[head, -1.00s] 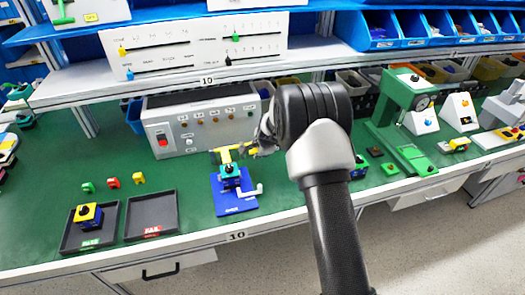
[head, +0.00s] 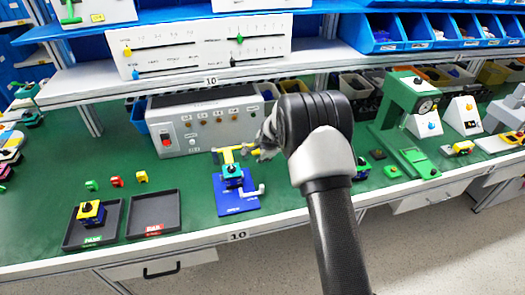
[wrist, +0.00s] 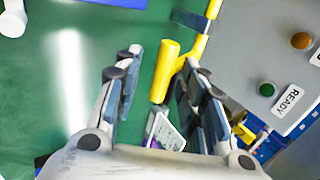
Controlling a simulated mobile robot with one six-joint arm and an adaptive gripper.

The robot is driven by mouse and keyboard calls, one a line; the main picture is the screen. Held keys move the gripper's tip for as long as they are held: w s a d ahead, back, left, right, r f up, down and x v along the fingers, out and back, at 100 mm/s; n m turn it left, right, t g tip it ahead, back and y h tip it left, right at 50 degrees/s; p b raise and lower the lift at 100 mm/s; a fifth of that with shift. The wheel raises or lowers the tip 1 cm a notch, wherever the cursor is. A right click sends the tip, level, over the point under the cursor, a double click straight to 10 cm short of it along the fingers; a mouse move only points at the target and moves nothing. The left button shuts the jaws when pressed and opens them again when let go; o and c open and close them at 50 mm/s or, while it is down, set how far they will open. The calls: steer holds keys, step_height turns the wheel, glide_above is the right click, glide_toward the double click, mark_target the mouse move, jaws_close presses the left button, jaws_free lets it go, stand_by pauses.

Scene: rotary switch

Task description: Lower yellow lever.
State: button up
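The yellow lever (head: 228,153) is part of a fixture on a blue base plate (head: 236,205), behind a blue block with a black knob (head: 232,171). My gripper (head: 264,147) is at the right end of the lever, partly hidden by my wrist in the head view. In the wrist view the thick yellow lever handle (wrist: 167,68) lies between the spread fingers of my gripper (wrist: 160,73), nearer the right finger. A gap shows on the left side; contact on the right cannot be told. The gripper is open.
A grey control box (head: 205,123) stands close behind the fixture. Two dark trays (head: 151,229) lie to the left, and a yellow-topped switch block (head: 91,214) sits in the far-left one. A green press (head: 400,115) stands to the right.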

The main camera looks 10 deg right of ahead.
steer(key=shift+o, duration=0.6)
steer(key=shift+s+f, duration=0.3)
steer(key=shift+f, duration=0.2)
steer(key=shift+r, duration=0.1)
steer(key=shift+s+r, duration=0.15)
steer(key=shift+r, duration=0.15)
steer(key=v, duration=1.1)
steer(key=shift+r, duration=0.35)
